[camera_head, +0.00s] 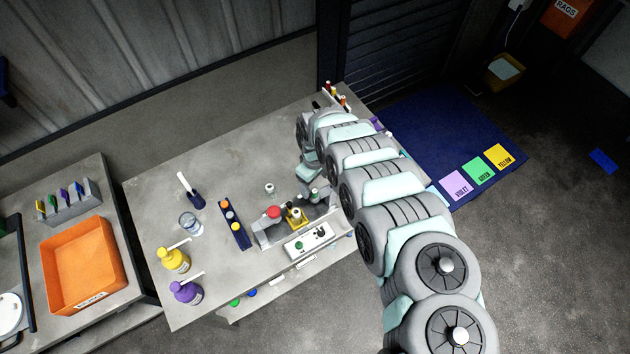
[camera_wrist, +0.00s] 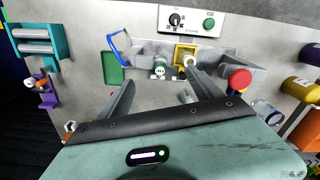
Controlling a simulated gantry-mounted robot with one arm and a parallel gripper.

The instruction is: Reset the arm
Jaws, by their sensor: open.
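My gripper (camera_wrist: 160,78) is open in the wrist view, with its two fingers spread and nothing held between them. The fingers point toward a grey bench fixture (camera_wrist: 215,57). On the fixture are a yellow square holder (camera_wrist: 179,48) with a pale-topped piece in it, a small dark green-and-white bottle (camera_wrist: 160,68) and a red button (camera_wrist: 240,80). The right fingertip appears close to the yellow holder; I cannot tell whether they touch. In the head view my arm reaches over the bench, and its end is partly hidden behind its own links.
A white control panel (camera_head: 308,242) sits at the bench's front. An orange tray (camera_head: 78,265) is on the left bench.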

